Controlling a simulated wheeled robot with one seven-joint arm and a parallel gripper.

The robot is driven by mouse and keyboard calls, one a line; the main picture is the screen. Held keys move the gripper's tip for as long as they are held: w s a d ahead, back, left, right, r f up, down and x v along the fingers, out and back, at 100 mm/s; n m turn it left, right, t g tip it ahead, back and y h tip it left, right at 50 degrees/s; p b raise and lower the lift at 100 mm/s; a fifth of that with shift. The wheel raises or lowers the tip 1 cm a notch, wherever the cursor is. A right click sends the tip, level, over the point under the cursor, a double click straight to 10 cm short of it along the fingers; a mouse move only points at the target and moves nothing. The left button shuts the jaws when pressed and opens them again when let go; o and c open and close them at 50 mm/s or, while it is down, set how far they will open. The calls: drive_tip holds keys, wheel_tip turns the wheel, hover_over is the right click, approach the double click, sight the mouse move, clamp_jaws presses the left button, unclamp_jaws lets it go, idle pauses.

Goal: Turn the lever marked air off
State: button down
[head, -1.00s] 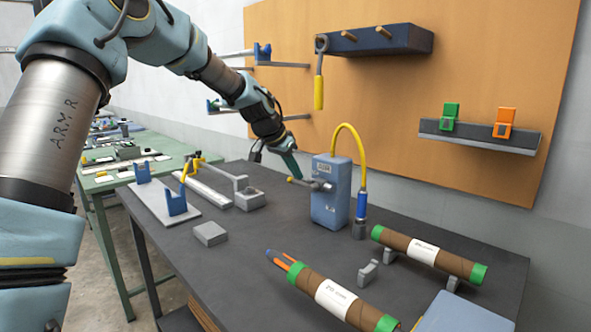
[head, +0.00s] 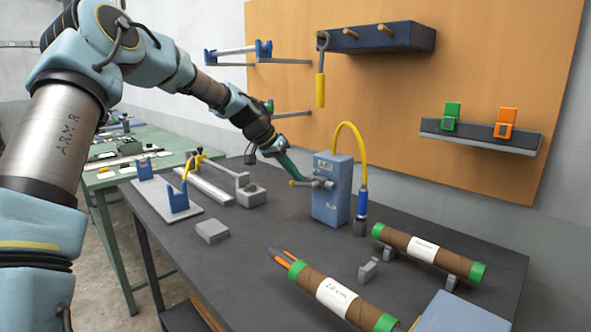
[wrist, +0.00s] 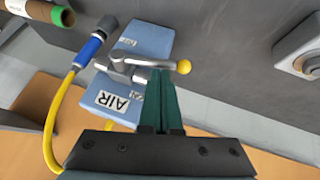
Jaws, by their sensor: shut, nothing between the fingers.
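The air box (head: 332,190) is a blue block on the dark table, with a yellow hose looping from its top. Its label reads AIR in the wrist view, where the box (wrist: 112,104) lies left of my fingers. The lever (wrist: 150,62) is a grey metal handle with a yellow knob, pointing left from the box in the head view, where the lever (head: 304,183) also shows. My gripper (head: 303,176) is shut and empty, its green fingers close to the lever. In the wrist view the fingertips (wrist: 161,75) reach the lever; whether they touch is unclear.
Two brown tubes with green caps (head: 335,292) (head: 430,252) lie at the front right of the table. A small grey block (head: 212,231) and a stand with blue cradles (head: 160,200) are on the left. The pegboard (head: 390,100) stands behind.

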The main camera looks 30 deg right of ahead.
drive_tip(key=f+n+g+h+b, duration=0.1)
drive_tip(key=f+g, duration=0.1)
drive_tip(key=g, duration=0.1)
drive_tip(key=f+n+g+h+b, duration=0.1)
drive_tip(key=f+g+b, duration=0.1)
drive_tip(key=f+n+g+h+b, duration=0.1)
drive_tip(key=f+n+g+h, duration=0.1)
drive_tip(key=f+g, duration=0.1)
drive_tip(key=shift+s+d+g+b, duration=0.1)
drive_tip(key=shift+s+g+b, duration=0.2)
drive_tip(key=shift+s+b, duration=0.1)
drive_tip(key=shift+s+f+g+b, duration=0.1)
drive_tip(key=shift+s+g+b, duration=0.05)
drive_tip(key=shift+g+b, duration=0.2)
drive_tip(key=shift+n+h, duration=0.3)
drive_tip(key=shift+s+r, duration=0.1)
drive_tip(key=shift+r, duration=0.15)
drive_tip(key=b+v, duration=0.2)
drive_tip(key=v, duration=0.5)
